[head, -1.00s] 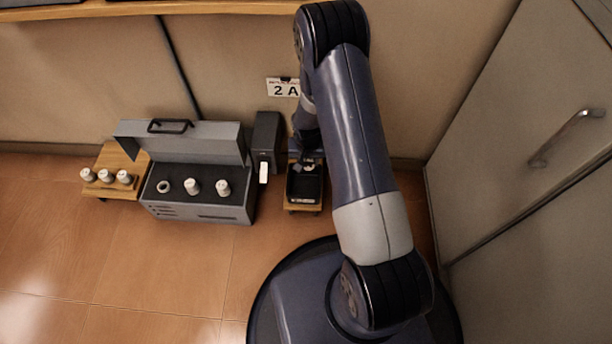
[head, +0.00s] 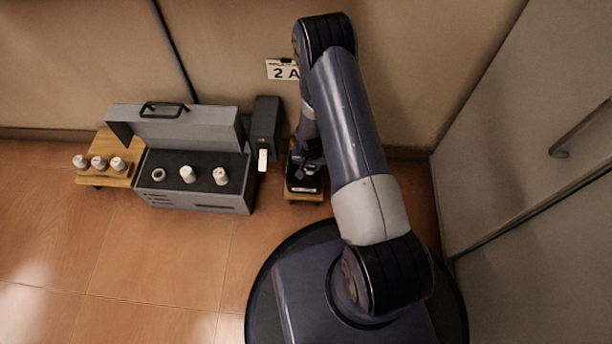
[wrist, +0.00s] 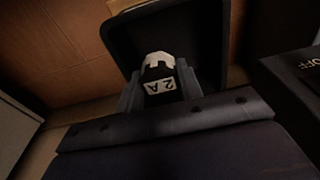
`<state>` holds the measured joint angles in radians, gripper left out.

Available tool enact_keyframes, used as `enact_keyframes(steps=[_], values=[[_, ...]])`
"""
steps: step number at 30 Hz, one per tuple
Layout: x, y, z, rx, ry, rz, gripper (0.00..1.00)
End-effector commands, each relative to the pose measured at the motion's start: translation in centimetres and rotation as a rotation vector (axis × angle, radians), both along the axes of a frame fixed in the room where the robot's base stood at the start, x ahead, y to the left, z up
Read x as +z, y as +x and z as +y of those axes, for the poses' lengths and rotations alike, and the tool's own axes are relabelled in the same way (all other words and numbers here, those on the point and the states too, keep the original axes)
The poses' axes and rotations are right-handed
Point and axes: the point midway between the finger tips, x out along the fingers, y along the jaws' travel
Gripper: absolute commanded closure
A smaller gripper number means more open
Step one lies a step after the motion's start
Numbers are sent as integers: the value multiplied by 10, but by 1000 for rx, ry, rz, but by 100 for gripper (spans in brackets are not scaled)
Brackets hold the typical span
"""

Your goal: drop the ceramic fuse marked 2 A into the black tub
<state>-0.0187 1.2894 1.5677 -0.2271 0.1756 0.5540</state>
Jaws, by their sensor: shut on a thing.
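The black tub (head: 304,187) stands on a small wooden stand right of the grey box, and its dark wall also shows in the wrist view (wrist: 206,30). In the wrist view my gripper (wrist: 160,85) is shut on the ceramic fuse (wrist: 158,62), which has a white end and a black band labelled 2 A. The fuse is over or inside the tub's opening; I cannot tell its height above the floor of the tub. In the head view my gripper (head: 308,170) is at the tub's back part and the arm partly covers it.
An open grey box (head: 195,200) holds several white fuses. A wooden stand (head: 122,181) with more white fuses is at its left. A dark switch box (head: 265,127) with a white lever stands close left of the tub.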

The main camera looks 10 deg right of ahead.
Motion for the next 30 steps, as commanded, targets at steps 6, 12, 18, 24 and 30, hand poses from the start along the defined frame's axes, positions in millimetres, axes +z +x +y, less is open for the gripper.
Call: enact_keyframes(steps=[6, 12, 18, 24, 30], values=[[-1, 0, 0, 0, 0, -1, 87], [-1, 0, 0, 0, 0, -1, 53], [-1, 0, 0, 0, 0, -1, 40], [0, 0, 0, 0, 0, -1, 40], [25, -1, 1, 0, 0, -3, 40]])
